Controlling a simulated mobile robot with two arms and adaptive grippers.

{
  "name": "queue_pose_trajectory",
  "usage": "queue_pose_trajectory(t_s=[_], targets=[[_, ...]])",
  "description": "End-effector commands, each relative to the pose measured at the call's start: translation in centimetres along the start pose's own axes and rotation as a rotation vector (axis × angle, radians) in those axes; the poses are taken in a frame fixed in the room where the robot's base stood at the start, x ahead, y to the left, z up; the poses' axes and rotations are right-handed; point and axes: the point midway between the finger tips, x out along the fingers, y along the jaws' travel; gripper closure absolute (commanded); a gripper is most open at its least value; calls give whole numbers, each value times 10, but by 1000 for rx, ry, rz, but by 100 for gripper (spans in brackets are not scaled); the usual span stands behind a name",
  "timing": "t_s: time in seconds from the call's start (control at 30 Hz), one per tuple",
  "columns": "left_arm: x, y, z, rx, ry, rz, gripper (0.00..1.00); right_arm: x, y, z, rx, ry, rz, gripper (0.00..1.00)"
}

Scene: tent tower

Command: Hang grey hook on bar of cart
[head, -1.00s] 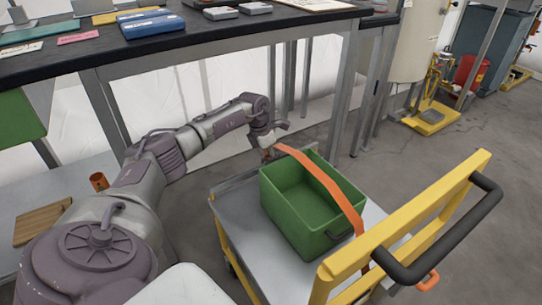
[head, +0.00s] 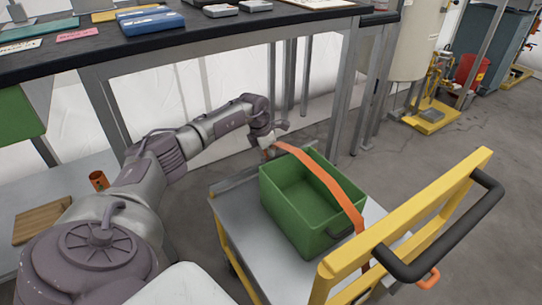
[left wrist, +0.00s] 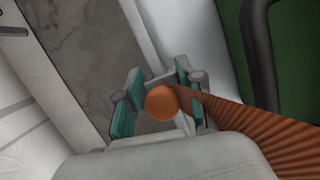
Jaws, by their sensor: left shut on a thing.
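An orange strap (head: 325,180) runs across the top of a green crate (head: 283,212) on the cart (head: 232,222). My left gripper (head: 268,150) is at the strap's far end, beside the cart's far left edge. In the left wrist view its teal-padded fingers (left wrist: 153,101) are shut around the strap's round orange end (left wrist: 161,103), and the ribbed strap (left wrist: 250,132) leads off to the right. I cannot make out a grey hook. A grey bar (head: 234,180) lies along the cart's far end, below the gripper. An orange hook (head: 429,279) shows by the black handle. My right gripper is not in view.
The cart's yellow frame (head: 405,215) and black push handle (head: 450,235) stand at the near right. A black-topped workbench (head: 215,40) is behind my left arm. A low grey surface with an orange cup (head: 98,180) and wooden board (head: 40,222) is at left.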

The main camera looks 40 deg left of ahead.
Motion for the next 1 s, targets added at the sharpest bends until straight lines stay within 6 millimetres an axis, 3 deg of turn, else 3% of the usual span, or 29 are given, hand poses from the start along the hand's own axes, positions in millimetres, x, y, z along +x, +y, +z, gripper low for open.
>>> queue_pose_trajectory(t_s=[0.27, 0.3, 0.43, 0.77, 1.0], targets=[[4, 0, -1, 0, 0, 0, 100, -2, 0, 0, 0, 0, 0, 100], [3, 0, -1, 0, 0, 0, 56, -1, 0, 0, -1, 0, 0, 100], [3, 0, -1, 0, 0, 0, 34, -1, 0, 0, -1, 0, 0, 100], [2, 0, -1, 1, 0, 0, 33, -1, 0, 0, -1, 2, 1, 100], [-31, 1, -1, 3, -1, 4, 33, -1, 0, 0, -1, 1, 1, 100]])
